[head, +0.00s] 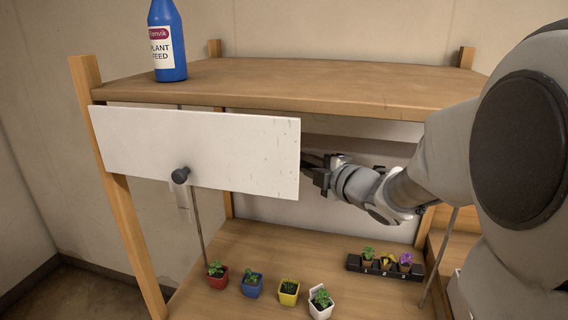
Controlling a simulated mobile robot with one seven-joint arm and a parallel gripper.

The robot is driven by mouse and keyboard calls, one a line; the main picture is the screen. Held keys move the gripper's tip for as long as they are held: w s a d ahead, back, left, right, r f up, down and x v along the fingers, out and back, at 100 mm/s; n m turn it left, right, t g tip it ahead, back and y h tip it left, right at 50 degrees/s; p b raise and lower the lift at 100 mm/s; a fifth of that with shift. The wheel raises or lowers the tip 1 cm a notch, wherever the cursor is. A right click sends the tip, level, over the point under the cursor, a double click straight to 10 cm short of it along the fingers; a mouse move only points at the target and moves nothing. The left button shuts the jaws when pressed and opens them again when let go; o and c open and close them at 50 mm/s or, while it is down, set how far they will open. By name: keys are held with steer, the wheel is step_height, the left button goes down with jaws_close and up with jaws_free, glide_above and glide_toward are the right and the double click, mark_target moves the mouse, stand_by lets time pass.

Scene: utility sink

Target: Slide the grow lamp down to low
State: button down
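I cannot make out a grow lamp for certain. A wide white panel (220,148) with a black knob (180,175) hangs across the front left under the top board and hides much of the space behind it. A thin rod (198,230) runs down below it, and a small pale plate (184,206) shows just under its lower edge. My gripper (308,165) reaches in from the right at the panel's right edge. Its fingertips are partly hidden by the panel, so I cannot tell whether they are open, shut or touching anything.
Several small potted plants (251,285) stand along the lower shelf (240,243). A black tray (415,273) with more pots sits at its right. A blue plant feed bottle (167,62) stands on the top board (300,82). A wooden post (118,190) stands at the left.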

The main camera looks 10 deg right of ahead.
step_height(320, 180, down, 20)
steer(key=b, duration=2.1)
steer(key=shift+f, duration=0.4)
steer(key=c, duration=0.9)
jaws_free()
steer(key=shift+c, duration=0.2)
steer(key=shift+o, duration=0.7)
steer(key=p+v, duration=0.3)
steer(key=v, duration=1.4)
steer(key=shift+s, duration=0.2)
